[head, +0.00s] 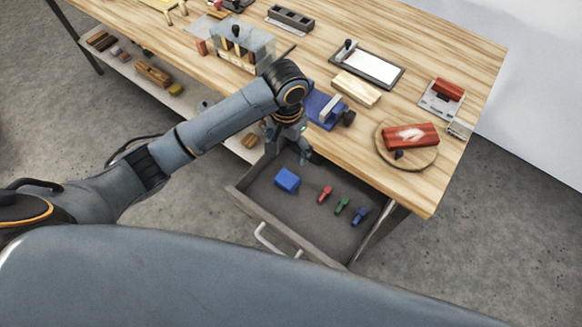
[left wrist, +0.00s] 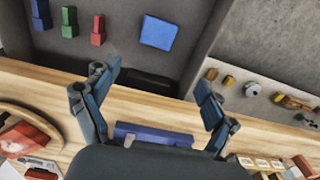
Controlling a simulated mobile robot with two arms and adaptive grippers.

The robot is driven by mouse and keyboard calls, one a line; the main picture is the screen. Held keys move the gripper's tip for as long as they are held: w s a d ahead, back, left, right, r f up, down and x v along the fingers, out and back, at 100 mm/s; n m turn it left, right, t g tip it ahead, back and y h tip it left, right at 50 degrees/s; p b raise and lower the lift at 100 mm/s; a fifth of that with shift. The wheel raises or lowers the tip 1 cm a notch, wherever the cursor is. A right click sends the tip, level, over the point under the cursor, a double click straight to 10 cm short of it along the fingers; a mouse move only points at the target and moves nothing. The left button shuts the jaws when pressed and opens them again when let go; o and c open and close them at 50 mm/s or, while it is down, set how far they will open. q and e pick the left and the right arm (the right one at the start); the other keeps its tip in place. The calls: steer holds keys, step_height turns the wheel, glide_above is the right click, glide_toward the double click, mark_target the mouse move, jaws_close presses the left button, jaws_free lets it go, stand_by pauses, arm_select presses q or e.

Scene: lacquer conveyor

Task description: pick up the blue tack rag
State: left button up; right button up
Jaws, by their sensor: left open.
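The blue tack rag (head: 287,179) is a small blue folded block lying on the floor of the open grey drawer (head: 242,200), toward its left side. In the left wrist view it shows as a blue square (left wrist: 158,33) above the fingers, apart from them. My left gripper (head: 288,149) points down at the back of the drawer, by the bench edge, behind the rag in the head view. Its two fingers (left wrist: 158,82) are spread, with nothing held between them. My right gripper is in neither view.
Small red (head: 325,194), green (head: 342,205) and blue (head: 359,215) pieces lie in the drawer right of the rag. A blue vise (head: 324,108) stands at the bench edge beside my left wrist. A round board (head: 425,163) carries a red block. Drawer walls surround the rag.

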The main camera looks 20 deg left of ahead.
mark_target(287, 179)
arm_select(q)
steer(key=f, duration=0.3)
steer(key=s+f, duration=0.1)
steer(key=f, duration=0.2)
steer(key=shift+s, duration=0.15)
step_height(287, 179, down, 3)
steer(key=shift+s+d+p, duration=0.1)
steer(key=shift+s+p, duration=0.05)
steer(key=shift+p, duration=0.3)
step_height(287, 179, down, 3)
steer(key=shift+s+r, duration=0.15)
steer(key=shift+f, duration=0.45)
steer(key=c, duration=1)
steer(key=shift+c, duration=0.2)
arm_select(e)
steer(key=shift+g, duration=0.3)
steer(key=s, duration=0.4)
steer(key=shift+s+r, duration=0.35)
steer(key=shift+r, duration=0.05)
